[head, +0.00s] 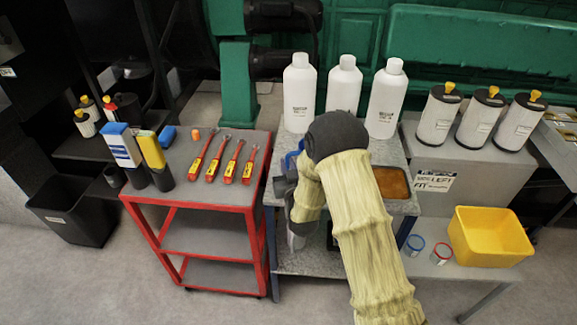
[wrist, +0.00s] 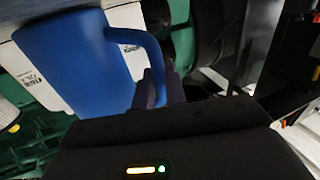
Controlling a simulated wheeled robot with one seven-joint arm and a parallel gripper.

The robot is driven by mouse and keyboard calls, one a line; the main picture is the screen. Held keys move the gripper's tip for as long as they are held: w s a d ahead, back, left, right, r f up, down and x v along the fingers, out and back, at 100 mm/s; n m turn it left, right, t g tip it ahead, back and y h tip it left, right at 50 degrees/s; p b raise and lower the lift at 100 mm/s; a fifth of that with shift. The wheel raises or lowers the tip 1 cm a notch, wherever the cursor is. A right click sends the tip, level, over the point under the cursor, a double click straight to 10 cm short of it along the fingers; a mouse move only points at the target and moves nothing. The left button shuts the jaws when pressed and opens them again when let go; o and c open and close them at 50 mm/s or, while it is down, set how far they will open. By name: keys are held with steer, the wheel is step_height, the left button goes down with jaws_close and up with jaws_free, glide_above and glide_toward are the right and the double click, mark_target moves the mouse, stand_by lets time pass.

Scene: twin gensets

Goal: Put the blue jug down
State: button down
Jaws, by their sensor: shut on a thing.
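The blue jug (wrist: 75,62) fills the left of the wrist view, with its handle (wrist: 150,58) towards the fingers. My gripper (wrist: 160,88) is shut on the handle. In the head view only a small blue part of the jug (head: 291,160) shows, at the left side of the grey bench (head: 408,207); my arm hides the rest. My gripper (head: 284,187) is in front of the bench's left side, partly hidden by my wrist. I cannot tell whether the jug's base touches the bench.
Three white bottles (head: 343,86) stand at the bench's back, and a brown-filled tray (head: 391,183) lies at its right. A red cart (head: 194,204) with several red-handled tools stands left. Filters (head: 481,120) and a yellow bin (head: 489,237) are at right.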

steer(key=shift+f, duration=0.1)
steer(key=c, duration=1.4)
jaws_free()
steer(key=shift+c, duration=0.2)
steer(key=shift+s, duration=0.1)
steer(key=b+v, duration=0.2)
steer(key=v, duration=1)
